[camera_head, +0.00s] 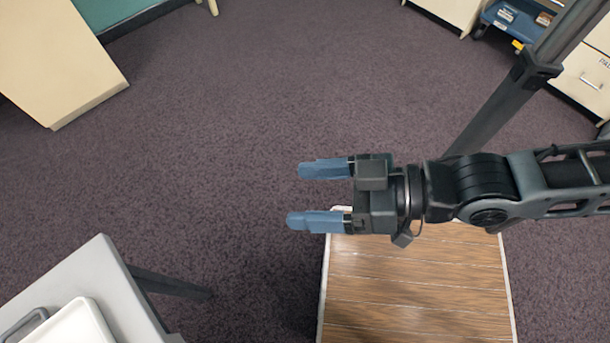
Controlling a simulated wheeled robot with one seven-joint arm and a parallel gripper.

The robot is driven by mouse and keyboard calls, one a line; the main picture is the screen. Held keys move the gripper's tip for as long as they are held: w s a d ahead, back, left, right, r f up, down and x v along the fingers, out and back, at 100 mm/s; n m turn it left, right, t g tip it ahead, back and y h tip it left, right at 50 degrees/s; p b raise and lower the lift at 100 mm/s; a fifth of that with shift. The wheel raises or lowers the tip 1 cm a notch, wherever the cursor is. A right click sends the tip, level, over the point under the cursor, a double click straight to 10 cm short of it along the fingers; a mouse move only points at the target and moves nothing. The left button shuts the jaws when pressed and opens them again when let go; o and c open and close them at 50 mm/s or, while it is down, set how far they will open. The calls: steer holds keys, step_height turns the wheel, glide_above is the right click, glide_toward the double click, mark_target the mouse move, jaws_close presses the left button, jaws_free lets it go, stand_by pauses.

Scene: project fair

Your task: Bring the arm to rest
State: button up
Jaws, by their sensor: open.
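My gripper (308,196) is in the middle of the head view, at the end of my dark grey arm, which reaches in from the right edge. Its two blue fingers point left and stand apart. Nothing is between them. The fingers hang over the dark carpet (220,130), and the gripper's body overlaps the far edge of a wood-topped surface (420,290) in the picture. I cannot tell how high the gripper is above it.
A grey table (85,270) with a white tray (72,325) stands at the lower left. A cream cabinet (60,60) is at the upper left. A blue cart (512,22) and a drawer unit (585,80) stand at the upper right. The carpet between is clear.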

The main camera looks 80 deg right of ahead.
steer(key=shift+s+d+r+n, duration=0.15)
steer(key=shift+s+r+n, duration=0.2)
steer(key=shift+r+n, duration=0.25)
steer(key=shift+s+d+r+n, duration=0.1)
steer(key=shift+s+r+n, duration=0.2)
steer(key=shift+r+n, duration=0.25)
stand_by(0.4)
